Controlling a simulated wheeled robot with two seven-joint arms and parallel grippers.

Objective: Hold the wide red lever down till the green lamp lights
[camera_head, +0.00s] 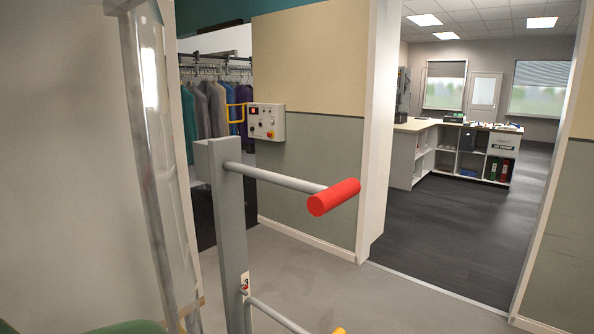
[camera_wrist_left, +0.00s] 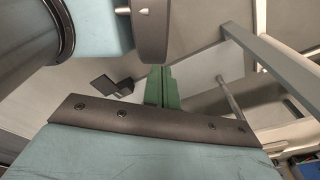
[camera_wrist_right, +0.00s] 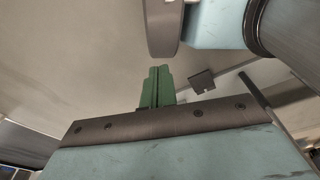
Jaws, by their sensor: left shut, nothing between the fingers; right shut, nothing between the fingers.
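The wide red lever (camera_head: 334,197) is a red cylinder on the end of a grey bar that sticks out from a grey post (camera_head: 229,225). The bar is roughly level. A wall panel (camera_head: 266,122) behind it has a small red light and several buttons; I cannot make out a lit green lamp. My left gripper (camera_wrist_left: 160,86) shows its green fingers shut together and empty in the left wrist view. My right gripper (camera_wrist_right: 157,86) is likewise shut and empty in the right wrist view. Neither gripper touches the lever in these views.
A lower bar with a yellow end (camera_head: 338,331) comes off the same post. Hanging garments (camera_head: 212,112) fill a rail behind the wall. A doorway on the right opens to a room with a counter (camera_head: 408,165). The floor right of the lever is clear.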

